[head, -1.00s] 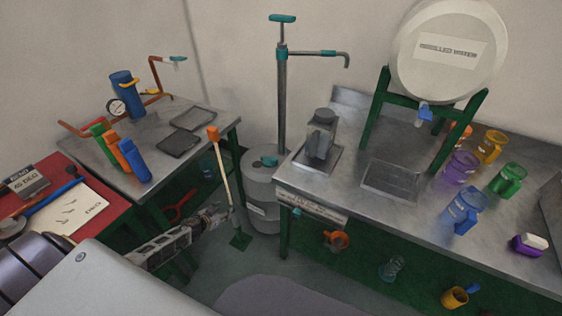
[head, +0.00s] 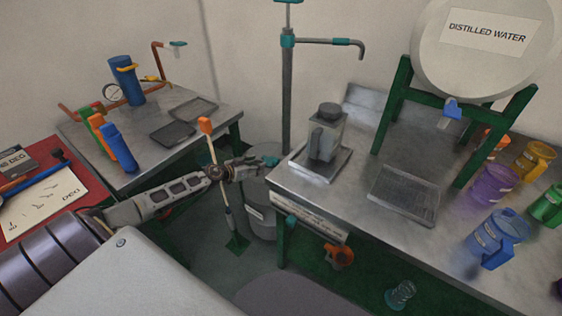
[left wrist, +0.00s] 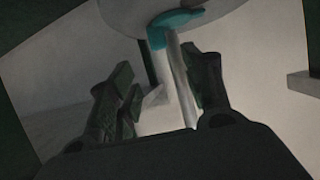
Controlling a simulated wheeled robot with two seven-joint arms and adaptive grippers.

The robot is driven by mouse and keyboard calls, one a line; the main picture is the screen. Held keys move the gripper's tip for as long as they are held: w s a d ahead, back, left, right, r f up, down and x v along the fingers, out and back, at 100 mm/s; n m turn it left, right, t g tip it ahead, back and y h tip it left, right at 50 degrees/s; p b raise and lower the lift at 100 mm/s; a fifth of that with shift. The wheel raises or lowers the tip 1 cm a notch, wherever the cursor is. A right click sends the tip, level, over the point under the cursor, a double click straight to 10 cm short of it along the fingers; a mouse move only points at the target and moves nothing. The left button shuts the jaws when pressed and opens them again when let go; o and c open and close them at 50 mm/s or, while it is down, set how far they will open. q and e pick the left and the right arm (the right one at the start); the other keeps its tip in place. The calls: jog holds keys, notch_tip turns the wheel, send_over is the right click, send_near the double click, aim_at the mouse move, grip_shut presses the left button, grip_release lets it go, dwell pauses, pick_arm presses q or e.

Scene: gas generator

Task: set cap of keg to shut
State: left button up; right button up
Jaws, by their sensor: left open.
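The grey keg (head: 259,222) stands on the floor in the gap between the two benches, its top partly hidden by my left gripper. Its teal cap (head: 271,160) shows just beyond my fingertips. My left gripper (head: 252,168) is open, over the keg's top and close to the cap. In the left wrist view, a teal piece (left wrist: 184,22) shows ahead of the open fingers (left wrist: 160,95), at the rim of a round grey surface. A pale bar runs from near it down between the fingers. I cannot tell whether a finger touches the cap. My right gripper is out of view.
A tall pump pipe (head: 287,95) rises behind the keg. An orange-topped stick (head: 213,165) stands beside my left wrist. The right bench (head: 300,190) is close to the keg; the left bench (head: 140,182) holds bottles and trays.

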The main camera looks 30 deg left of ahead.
pick_arm(q)
jog(key=shift+r, duration=0.15)
jog(key=shift+w, duration=0.25)
